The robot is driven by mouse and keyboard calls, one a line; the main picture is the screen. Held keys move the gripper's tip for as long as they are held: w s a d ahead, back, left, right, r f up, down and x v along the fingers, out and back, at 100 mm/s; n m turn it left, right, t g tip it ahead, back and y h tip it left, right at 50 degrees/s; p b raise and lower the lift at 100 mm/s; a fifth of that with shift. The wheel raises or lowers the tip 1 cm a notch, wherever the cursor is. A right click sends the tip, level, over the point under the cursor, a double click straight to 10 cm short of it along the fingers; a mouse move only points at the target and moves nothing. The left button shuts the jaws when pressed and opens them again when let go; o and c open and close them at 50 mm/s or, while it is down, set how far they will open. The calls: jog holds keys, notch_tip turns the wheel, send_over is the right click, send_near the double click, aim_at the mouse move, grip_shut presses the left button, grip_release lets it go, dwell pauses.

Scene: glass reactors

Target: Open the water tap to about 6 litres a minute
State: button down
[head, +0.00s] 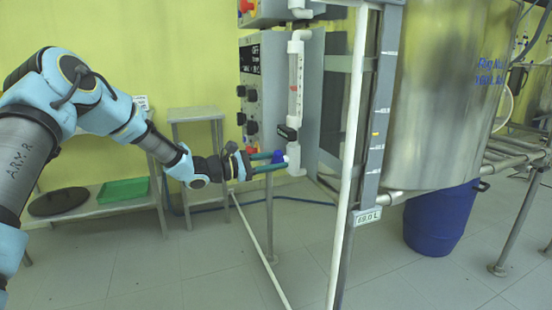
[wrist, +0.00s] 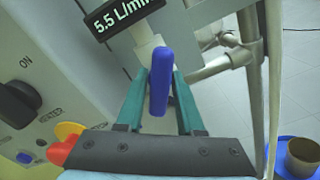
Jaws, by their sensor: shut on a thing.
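The water tap has a blue lever handle (wrist: 160,82), seen close in the wrist view and small in the head view (head: 279,156). My gripper (wrist: 160,78), with green fingers, is shut on the handle, one finger on each side. In the head view my gripper (head: 274,160) reaches in from the left to the tap below the flow meter tube (head: 295,85). A black display (wrist: 122,14) above the tap reads 5.5 L/min. In the head view this display (head: 287,133) is too small to read.
A grey control box (head: 250,95) with black knobs stands left of the tube. A white post (head: 350,150) and steel vessel (head: 435,90) are to the right. A blue drum (head: 440,220) stands below the vessel. A green tray (head: 124,190) lies on a low shelf at left.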

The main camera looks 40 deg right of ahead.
jog(key=shift+n, duration=0.4)
jog(key=c, duration=0.7)
grip_release()
jog(key=v, duration=1.1)
jog(key=shift+d+b, duration=0.1)
jog(key=shift+b, duration=0.2)
